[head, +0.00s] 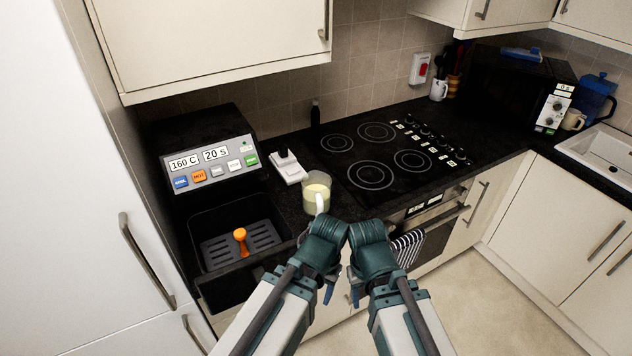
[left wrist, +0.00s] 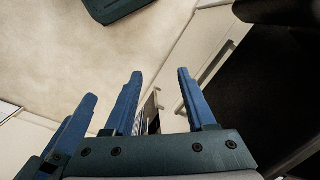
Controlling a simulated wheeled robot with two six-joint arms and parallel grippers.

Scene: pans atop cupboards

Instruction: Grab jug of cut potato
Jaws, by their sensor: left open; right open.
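The jug (head: 317,188) is clear, with pale yellowish contents and a light handle toward me. It stands upright on the black worktop, left of the hob, in the head view. My left gripper (head: 329,294) hangs below and in front of it, in front of the worktop edge. My right gripper (head: 356,295) is beside the left one, also low and apart from the jug. Both are open, and neither touches the jug. The left wrist view shows the open blue fingers of my left gripper (left wrist: 160,85) with nothing between them; the jug is not seen there.
A fryer (head: 212,160) with an open black drawer (head: 215,222) and orange-knobbed grid stands left of the jug. A white socket block (head: 288,168) and small dark bottle (head: 315,113) are behind it. The hob (head: 390,155) is right; a striped towel (head: 407,246) hangs at the oven.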

